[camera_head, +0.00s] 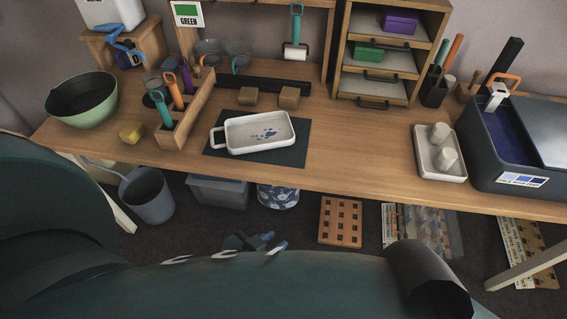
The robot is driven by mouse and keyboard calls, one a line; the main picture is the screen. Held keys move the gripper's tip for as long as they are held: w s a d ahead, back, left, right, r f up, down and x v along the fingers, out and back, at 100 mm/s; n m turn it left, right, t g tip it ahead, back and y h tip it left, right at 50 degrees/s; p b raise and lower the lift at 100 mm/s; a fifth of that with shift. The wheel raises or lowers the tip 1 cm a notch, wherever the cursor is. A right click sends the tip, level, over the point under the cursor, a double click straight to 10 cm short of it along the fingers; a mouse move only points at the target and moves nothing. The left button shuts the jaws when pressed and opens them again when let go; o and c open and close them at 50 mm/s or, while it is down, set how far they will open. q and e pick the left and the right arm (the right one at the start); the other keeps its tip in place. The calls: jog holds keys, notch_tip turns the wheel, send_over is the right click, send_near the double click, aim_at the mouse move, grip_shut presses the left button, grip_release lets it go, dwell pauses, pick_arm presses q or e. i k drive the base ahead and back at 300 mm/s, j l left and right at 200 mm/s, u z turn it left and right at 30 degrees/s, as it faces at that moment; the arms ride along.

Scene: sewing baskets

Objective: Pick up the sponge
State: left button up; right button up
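A small yellow block that looks like the sponge (131,133) lies on the wooden table near its front left edge. It sits between the green bowl (84,105) and the wooden tool rack (188,118). Nothing is touching it. My large dark teal arm crosses the bottom of the view, below the table. A small dark part with pale blue tips, seemingly my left gripper (256,242), shows just above that arm, well to the lower right of the sponge. Most of it is hidden, so its opening cannot be told. My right gripper does not show.
A white tray (231,149) on a dark mat stands mid-table, with two wooden blocks behind. A white dish (424,157) with two white cylinders and a dark blue box (481,180) are at right. A grey bucket (147,197) stands below the table's left edge.

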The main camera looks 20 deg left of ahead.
aim_at(133, 130)
jog(key=u, duration=1.9)
jog(key=i+j+z, duration=0.1)
jog(key=j, duration=0.2)
jog(key=i+j+z, duration=0.1)
jog(key=i+j, duration=0.3)
jog(key=j, duration=0.3)
jog(key=i+j+z, duration=0.15)
jog(key=j, duration=0.2)
jog(key=i+j+z, duration=0.1)
jog(key=j, duration=0.25)
jog(key=j+z, duration=0.5)
jog(key=j, duration=0.8)
